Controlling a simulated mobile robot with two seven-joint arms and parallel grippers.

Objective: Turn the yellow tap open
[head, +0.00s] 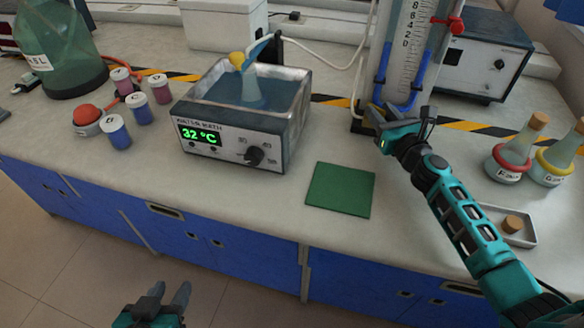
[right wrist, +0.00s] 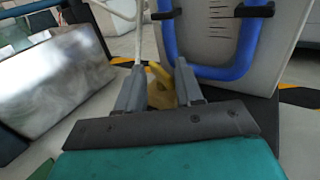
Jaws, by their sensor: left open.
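The yellow tap (right wrist: 160,86) shows in the right wrist view, low in front of the clear scaled column with blue tubing. It appears between the two fingertips of my right gripper (right wrist: 160,88). The fingers stand apart with the tap in the gap; whether they press on it is unclear. In the head view my right gripper (head: 382,122) is at the column's foot and hides the tap. My left gripper (head: 168,298) is open and empty, below and in front of the bench edge.
A water bath (head: 215,140) with a flask in it stands left of the column. A green mat (head: 340,189) lies in front. Stoppered flasks (head: 515,150) and a small tray (head: 526,238) are on the right. Small jars (head: 115,131) stand at left.

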